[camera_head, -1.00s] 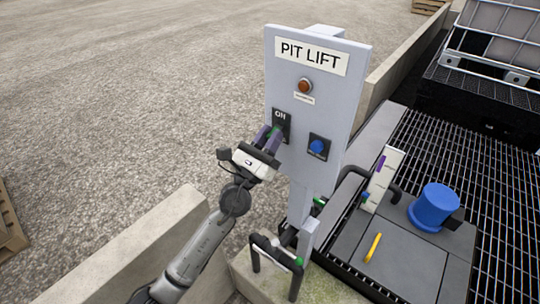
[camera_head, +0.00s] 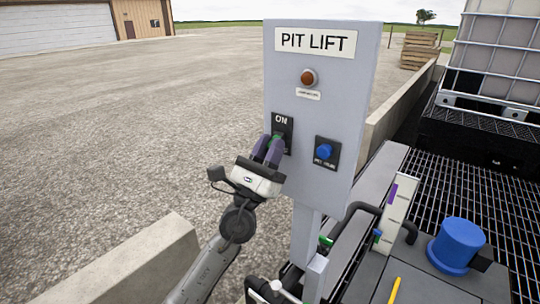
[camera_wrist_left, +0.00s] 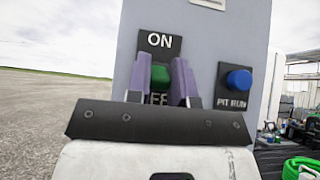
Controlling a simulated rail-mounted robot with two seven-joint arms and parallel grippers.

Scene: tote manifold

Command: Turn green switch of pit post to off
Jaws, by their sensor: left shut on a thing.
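The pit post is a grey panel (camera_head: 345,95) marked PIT LIFT, standing upright in the head view. The green switch (camera_wrist_left: 160,76) sits on a black plate (camera_wrist_left: 160,42) with ON above it; the lettering below it is partly hidden by my gripper. My left gripper (camera_head: 272,147) reaches the plate from the lower left. In the left wrist view its purple fingers (camera_wrist_left: 161,82) stand on both sides of the green switch and are shut on it. My right gripper is not in view.
A blue PIT RUN button (camera_head: 323,151) is right of the switch, and an amber lamp (camera_head: 309,77) is above. A low concrete wall (camera_head: 135,268) stands at lower left. A blue cylinder (camera_head: 457,245) and dark grating (camera_head: 470,190) lie to the right.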

